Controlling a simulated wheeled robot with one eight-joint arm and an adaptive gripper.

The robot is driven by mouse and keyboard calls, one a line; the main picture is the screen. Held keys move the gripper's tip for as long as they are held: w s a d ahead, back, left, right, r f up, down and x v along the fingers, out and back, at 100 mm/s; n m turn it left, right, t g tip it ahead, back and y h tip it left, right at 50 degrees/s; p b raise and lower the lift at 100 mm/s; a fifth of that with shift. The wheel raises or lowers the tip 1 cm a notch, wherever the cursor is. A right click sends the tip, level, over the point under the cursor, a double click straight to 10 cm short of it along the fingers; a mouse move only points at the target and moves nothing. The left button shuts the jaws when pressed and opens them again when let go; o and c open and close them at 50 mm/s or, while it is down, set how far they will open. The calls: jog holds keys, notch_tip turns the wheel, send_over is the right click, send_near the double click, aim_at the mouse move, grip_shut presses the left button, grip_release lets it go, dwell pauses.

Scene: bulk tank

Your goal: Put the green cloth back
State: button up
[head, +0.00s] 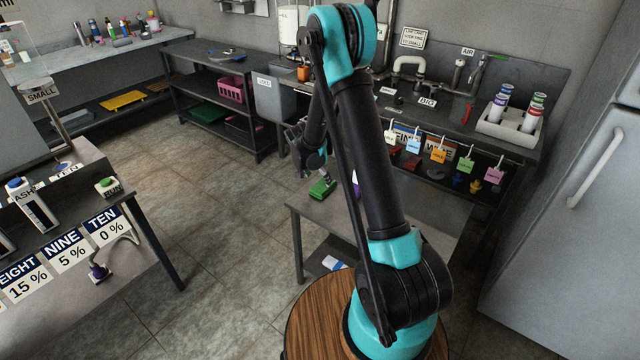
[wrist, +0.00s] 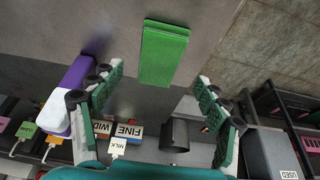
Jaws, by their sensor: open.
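The green cloth (head: 322,189) lies as a small folded rectangle on the grey table (head: 425,207), near its back left edge. In the wrist view, the green cloth (wrist: 163,53) is ahead of the fingers, slightly right of centre. My gripper (head: 313,165) is just above the cloth in the head view. In the wrist view, my gripper (wrist: 157,80) has its two green-padded fingers wide apart and nothing between them. The cloth looks apart from both fingers.
A purple and white object (wrist: 72,90) stands on the table close to my left finger. The back counter (head: 440,118) has hanging coloured tags and a white holder (head: 512,122) with cans. A USED bin (head: 273,97) stands beyond the table. Floor at left is clear.

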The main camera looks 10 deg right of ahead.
jog(key=s+d+r+n, duration=0.2)
jog(key=s+r, duration=0.6)
jog(key=r, duration=0.3)
jog(key=s+d+r+n+y, duration=0.1)
jog(key=s+d+n, duration=0.1)
jog(key=s, duration=1.1)
jog(key=s+d+r+n+t+y, duration=0.1)
jog(key=s+n, duration=0.4)
jog(key=s, duration=0.8)
jog(key=shift+d+r+y, duration=0.4)
jog(key=shift+d+y, duration=0.2)
jog(key=shift+d, duration=0.2)
